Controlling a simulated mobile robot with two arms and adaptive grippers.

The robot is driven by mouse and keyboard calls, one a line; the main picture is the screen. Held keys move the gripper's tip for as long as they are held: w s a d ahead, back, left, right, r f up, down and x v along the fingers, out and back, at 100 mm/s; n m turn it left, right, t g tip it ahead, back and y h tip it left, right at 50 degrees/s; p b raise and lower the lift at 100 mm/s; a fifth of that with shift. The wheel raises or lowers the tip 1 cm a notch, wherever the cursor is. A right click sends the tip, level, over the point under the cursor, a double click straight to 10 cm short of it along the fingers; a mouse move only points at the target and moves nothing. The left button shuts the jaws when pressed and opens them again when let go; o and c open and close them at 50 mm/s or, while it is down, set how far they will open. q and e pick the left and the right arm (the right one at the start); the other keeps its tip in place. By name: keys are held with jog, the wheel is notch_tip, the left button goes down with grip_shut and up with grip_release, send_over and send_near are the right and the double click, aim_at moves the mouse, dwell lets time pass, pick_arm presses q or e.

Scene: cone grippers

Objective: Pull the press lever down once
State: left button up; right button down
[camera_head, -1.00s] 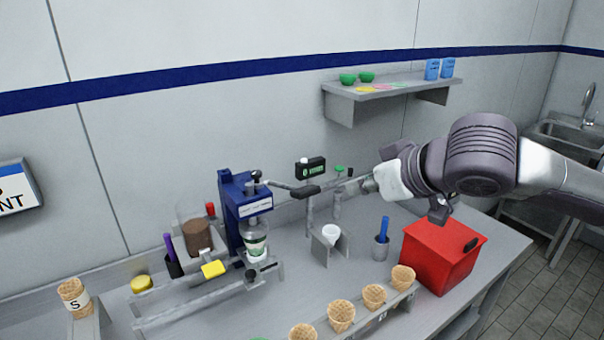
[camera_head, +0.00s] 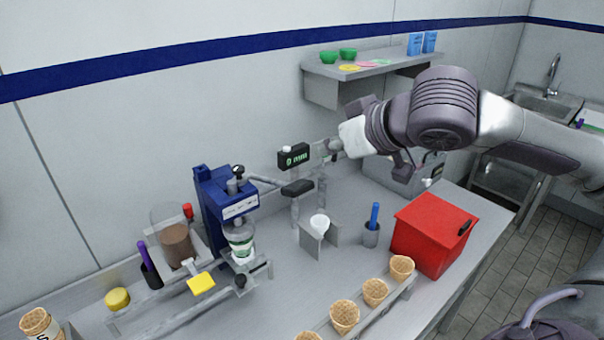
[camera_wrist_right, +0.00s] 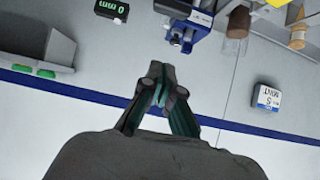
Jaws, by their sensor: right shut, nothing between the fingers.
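The blue press (camera_head: 225,205) stands on the counter left of centre in the head view. Its lever reaches out to the right, roughly level, and ends in a black handle (camera_head: 298,187). A clear cup (camera_head: 241,240) with a green-and-white label sits under the press head. My right gripper (camera_head: 330,147) is up and to the right of the handle, apart from it. In the wrist view its fingers (camera_wrist_right: 160,85) are together and empty, and the press (camera_wrist_right: 190,28) shows beyond them. My left gripper is not in view.
A small display (camera_head: 293,157) stands behind the handle, close to my right gripper. A white cup on a stand (camera_head: 319,225), a blue pen in a holder (camera_head: 372,232), a red box (camera_head: 432,235) and several cones are on the counter. A wall shelf (camera_head: 365,70) hangs above.

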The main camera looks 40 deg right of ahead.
jog(key=p, duration=0.3)
send_over(301, 185)
jog(key=w, duration=0.1)
notch_tip(301, 185, down, 5)
jog(key=shift+w+f, duration=0.1)
jog(key=f, duration=0.1)
jog(key=s+f, duration=0.1)
jog(key=f, duration=0.1)
jog(key=shift+d, duration=0.1)
jog(key=shift+s+f, duration=0.25)
jog(key=shift+f, duration=0.1)
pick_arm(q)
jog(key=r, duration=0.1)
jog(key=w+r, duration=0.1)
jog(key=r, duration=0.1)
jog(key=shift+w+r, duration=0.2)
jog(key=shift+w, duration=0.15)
pick_arm(e)
jog(key=shift+w, duration=0.1)
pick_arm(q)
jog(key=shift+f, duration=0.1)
pick_arm(e)
jog(key=shift+f, duration=0.1)
